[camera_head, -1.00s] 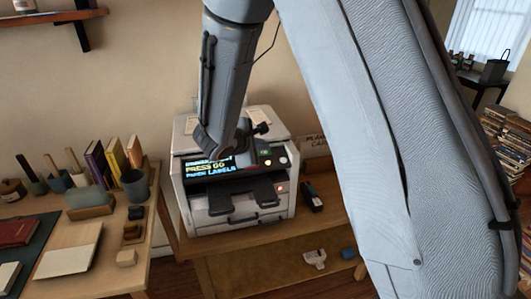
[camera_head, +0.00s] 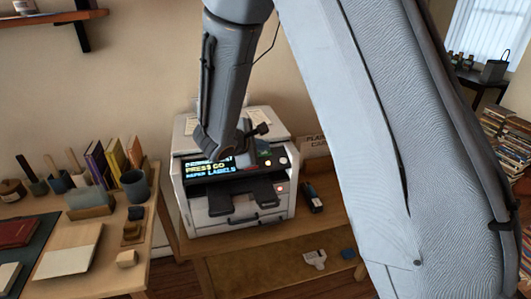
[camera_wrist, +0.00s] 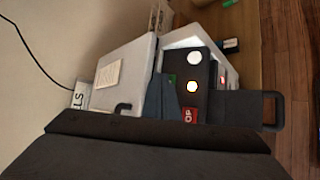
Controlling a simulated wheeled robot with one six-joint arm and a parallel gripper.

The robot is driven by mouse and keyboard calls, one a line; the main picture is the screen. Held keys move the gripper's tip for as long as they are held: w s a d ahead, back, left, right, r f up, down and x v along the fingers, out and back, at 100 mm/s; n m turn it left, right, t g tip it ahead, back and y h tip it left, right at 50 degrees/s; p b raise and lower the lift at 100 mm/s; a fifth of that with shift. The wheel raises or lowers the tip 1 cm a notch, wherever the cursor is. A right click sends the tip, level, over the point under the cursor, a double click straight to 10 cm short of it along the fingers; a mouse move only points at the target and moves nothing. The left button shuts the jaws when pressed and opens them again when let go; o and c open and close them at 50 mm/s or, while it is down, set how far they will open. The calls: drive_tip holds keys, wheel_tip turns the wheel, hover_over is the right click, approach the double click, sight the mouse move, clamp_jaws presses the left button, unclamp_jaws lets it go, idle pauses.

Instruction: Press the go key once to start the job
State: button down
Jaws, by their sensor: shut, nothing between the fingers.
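The white label printer (camera_head: 190,212) stands on a wooden table, its screen (camera_head: 208,170) reading "PRESS GO" above a line about labels. A small green key (camera_head: 265,152), which looks like the go key, is on the dark panel right of the screen. In the wrist view the green key (camera_wrist: 172,79) shows just beyond my fingertips, partly covered. A red key (camera_wrist: 190,115) ending in "OP" and two white round buttons are beside it. My gripper (camera_head: 246,148) is shut and empty, over the panel close to the green key. Whether it touches the key is hidden.
A black handle-like part (camera_wrist: 272,110) sticks out at the printer's front. A dark small device (camera_head: 312,200) lies right of the printer. A desk (camera_head: 90,262) with books and cups is at left. A cable runs along the wall in the wrist view.

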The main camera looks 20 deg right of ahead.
drive_tip(key=shift+w+f+b, duration=0.2)
drive_tip(key=shift+f+b, duration=0.4)
drive_tip(key=shift+b, duration=0.35)
idle(1.0)
drive_tip(key=shift+r, duration=0.2)
drive_tip(key=shift+s+r, duration=0.25)
drive_tip(key=shift+r, duration=0.2)
drive_tip(key=shift+r, duration=0.1)
drive_tip(key=r+p, duration=0.1)
drive_tip(key=s+r+p, duration=0.1)
drive_tip(key=r, duration=0.1)
drive_tip(key=r+p, duration=0.1)
drive_tip(key=r, duration=0.1)
drive_tip(key=shift+s+r, duration=0.2)
drive_tip(key=shift+s, duration=0.2)
idle(0.4)
